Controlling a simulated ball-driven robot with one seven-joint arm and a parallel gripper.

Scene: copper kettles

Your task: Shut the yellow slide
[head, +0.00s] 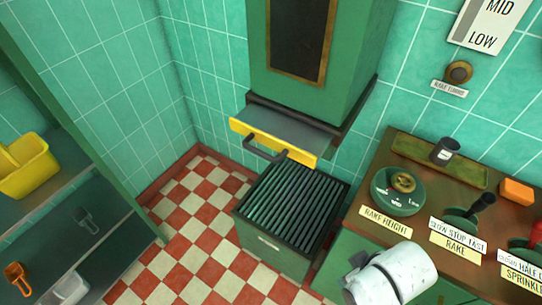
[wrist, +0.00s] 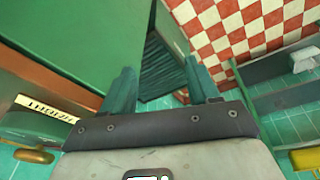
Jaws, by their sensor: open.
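The yellow slide (head: 236,127) sits under the green hopper (head: 322,95) in the head view. It is drawn out, with its grey plate (head: 290,124) showing behind the yellow front. A dark bar handle (head: 262,151) sticks out from that front. I cannot make out the slide in the wrist view. My gripper (wrist: 160,88) is open and empty in the wrist view, with its two green fingers apart. In the head view only my white arm part shows at the bottom right, apart from the slide and lower in the picture; the fingers are hidden there.
A slatted green box (head: 290,215) stands on the checkered floor (head: 200,240) below the slide. The control counter (head: 410,215), with a rake height dial (head: 398,190) and levers, is on the right. Shelves (head: 100,215) with a yellow tub (head: 28,170) are on the left.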

